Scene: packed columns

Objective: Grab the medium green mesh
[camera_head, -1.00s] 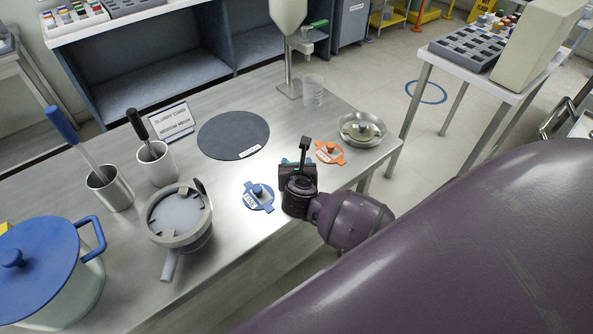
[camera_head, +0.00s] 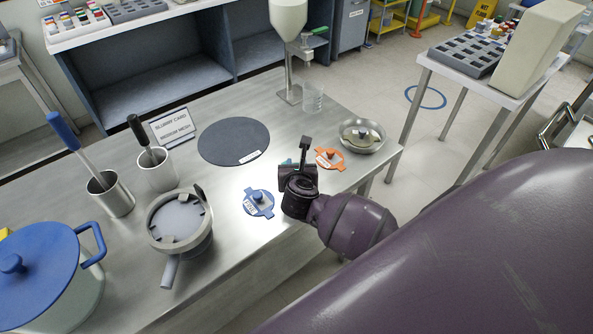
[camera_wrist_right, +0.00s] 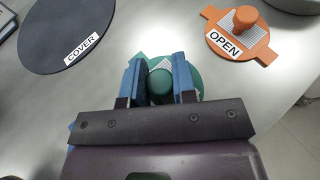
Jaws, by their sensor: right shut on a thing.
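The green mesh (camera_wrist_right: 193,78) is a flat green disc with a knob, partly hidden by my right gripper in the right wrist view. My right gripper (camera_wrist_right: 160,82) is shut on its green knob, with one blue finger on each side. In the head view the right gripper (camera_head: 297,168) points down at the table between the blue mesh and the orange mesh. Only a sliver of green-blue shows beside it there. Whether the mesh touches the table is hard to tell. My left gripper is not in view.
A blue mesh (camera_head: 258,203) lies just left of the gripper. An orange mesh (camera_head: 330,158) labelled OPEN lies close on the right, near a metal bowl (camera_head: 378,144). A dark cover disc (camera_head: 233,140), a round sieve holder (camera_head: 165,243) and a sign (camera_head: 172,127) stand further left.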

